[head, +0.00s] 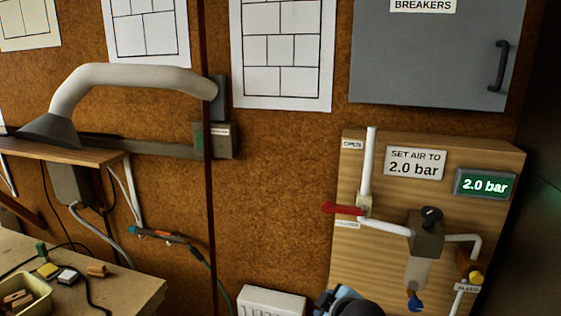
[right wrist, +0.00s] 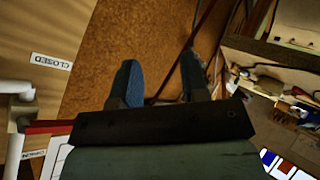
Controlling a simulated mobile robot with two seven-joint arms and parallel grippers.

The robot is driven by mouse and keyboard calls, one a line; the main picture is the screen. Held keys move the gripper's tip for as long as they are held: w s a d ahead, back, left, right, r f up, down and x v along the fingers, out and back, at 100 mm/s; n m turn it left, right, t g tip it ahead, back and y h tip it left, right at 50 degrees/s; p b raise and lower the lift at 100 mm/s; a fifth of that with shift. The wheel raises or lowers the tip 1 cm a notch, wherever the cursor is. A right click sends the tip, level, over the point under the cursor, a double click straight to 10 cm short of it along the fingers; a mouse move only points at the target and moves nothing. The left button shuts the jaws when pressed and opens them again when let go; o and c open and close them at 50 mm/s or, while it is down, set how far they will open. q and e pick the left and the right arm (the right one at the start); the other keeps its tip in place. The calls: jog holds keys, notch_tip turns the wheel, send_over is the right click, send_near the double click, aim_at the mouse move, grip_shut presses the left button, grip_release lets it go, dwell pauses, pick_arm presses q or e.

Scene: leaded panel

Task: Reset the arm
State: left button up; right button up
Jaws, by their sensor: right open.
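My right gripper (right wrist: 160,78) is open and empty in the right wrist view, its two blue-tipped fingers apart in front of the brown wall. A blue and dark part of my right arm shows at the bottom of the head view, beside the wooden air panel. The panel's red lever (head: 343,209) lies level, pointing left from the white pipe (head: 368,160), just above a small label. Its red handle also shows in the right wrist view (right wrist: 48,127), left of the gripper. My left gripper is in neither view.
The wooden panel (head: 345,260) carries a sign (head: 414,163) and a green display (head: 485,184), both reading 2.0 bar. A grey breaker cabinet (head: 430,50) hangs above. A white heater (head: 270,302) stands below the wall. A cluttered bench (head: 130,290) is at left.

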jog(key=s+d+f+m+y, duration=0.1)
jog(key=s+d+f+m, duration=0.1)
jog(key=s+f, duration=0.4)
jog(key=s+d+f+m, duration=0.1)
jog(key=s+f+m, duration=0.1)
jog(key=s+f, duration=0.5)
jog(key=s+d+f+m+t, duration=0.1)
jog(key=s+d+f+m, duration=0.3)
jog(key=s+f, duration=0.7)
jog(key=shift+s+d+m, duration=0.3)
jog(key=shift+s+d, duration=0.8)
jog(key=shift+d, duration=0.15)
